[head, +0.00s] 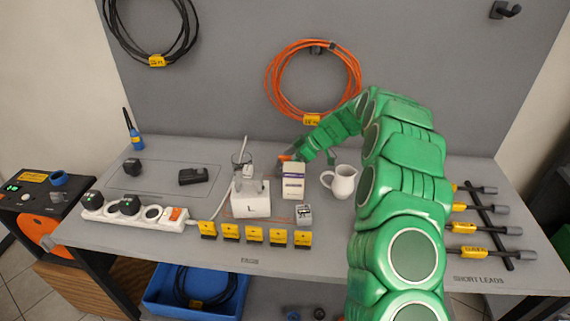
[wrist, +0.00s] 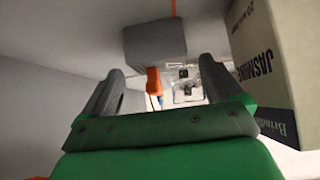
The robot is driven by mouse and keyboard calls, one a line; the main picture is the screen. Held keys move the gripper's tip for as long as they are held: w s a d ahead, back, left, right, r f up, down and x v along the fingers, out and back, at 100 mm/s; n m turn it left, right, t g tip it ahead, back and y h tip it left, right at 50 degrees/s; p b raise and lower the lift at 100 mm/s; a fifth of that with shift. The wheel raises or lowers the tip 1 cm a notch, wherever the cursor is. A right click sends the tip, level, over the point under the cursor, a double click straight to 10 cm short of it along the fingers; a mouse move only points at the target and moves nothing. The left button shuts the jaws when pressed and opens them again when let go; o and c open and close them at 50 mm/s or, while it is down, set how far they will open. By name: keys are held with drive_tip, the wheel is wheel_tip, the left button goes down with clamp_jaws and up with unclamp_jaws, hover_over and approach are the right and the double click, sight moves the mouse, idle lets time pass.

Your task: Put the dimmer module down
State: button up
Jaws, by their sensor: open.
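A grey block with an orange part, which looks like the dimmer module (wrist: 153,42), shows in the wrist view just ahead of my fingertips. It appears to rest on the grey table surface, with a gap to each finger. My gripper (wrist: 161,70) is open, its two grey fingers apart on either side of the orange part. In the head view my gripper (head: 287,160) is low over the table behind the white box, partly hidden. Only a bit of grey and orange shows there, and I cannot separate module from fingers.
The white tea box (head: 293,181) stands close beside my gripper. A power strip (head: 134,211) and yellow-labelled blocks (head: 254,234) line the front.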

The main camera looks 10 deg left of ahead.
drive_tip(key=v, duration=0.9)
drive_tip(key=shift+d+r, duration=0.25)
